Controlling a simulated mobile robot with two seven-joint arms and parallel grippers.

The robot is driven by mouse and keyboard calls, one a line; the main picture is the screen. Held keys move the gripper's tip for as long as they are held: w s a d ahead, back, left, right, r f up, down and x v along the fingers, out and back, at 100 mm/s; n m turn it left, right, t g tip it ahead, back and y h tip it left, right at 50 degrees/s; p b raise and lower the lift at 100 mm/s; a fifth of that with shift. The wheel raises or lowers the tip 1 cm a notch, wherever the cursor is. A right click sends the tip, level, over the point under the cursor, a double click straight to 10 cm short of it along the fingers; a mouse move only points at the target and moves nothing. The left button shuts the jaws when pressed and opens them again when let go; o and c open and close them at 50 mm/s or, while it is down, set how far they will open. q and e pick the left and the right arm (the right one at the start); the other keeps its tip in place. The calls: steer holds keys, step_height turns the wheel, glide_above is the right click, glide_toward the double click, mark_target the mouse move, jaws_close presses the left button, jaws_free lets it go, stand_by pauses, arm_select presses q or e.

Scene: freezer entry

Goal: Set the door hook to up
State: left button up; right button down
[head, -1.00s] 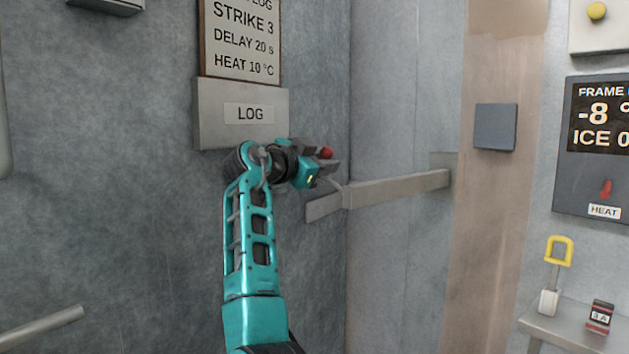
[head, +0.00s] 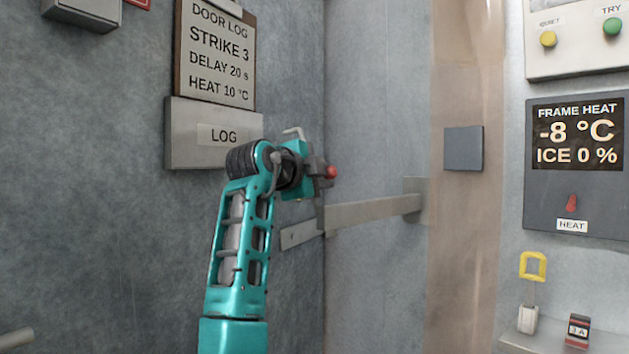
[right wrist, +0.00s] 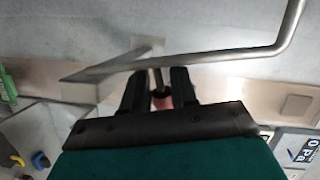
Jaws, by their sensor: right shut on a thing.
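My right gripper (head: 326,172) is shut on a red knob (head: 332,172), which I take to be the door hook's. In the right wrist view the reddish knob (right wrist: 161,101) shows between the fingers, on a short stem leading to a wall plate. A pale bent rod (head: 295,133), seemingly part of the hook, rises above the gripper in the head view. A long metal rod (right wrist: 200,58) crosses the right wrist view and bends at its right end. The fingers hide much of the hook's mount. My left gripper is not in view.
A flat metal bar (head: 372,210) runs across the corner just below the gripper. The LOG box (head: 188,150) is close on the left. A heat panel (head: 575,200) and a small shelf (head: 540,343) stand at the right.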

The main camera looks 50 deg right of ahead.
steer(key=shift+s+f+m, duration=0.1)
steer(key=shift+s+m, duration=0.2)
stand_by(0.4)
steer(key=c, duration=1)
jaws_free()
steer(key=shift+a, duration=0.3)
steer(key=v, duration=1.2)
steer(key=shift+b, duration=0.35)
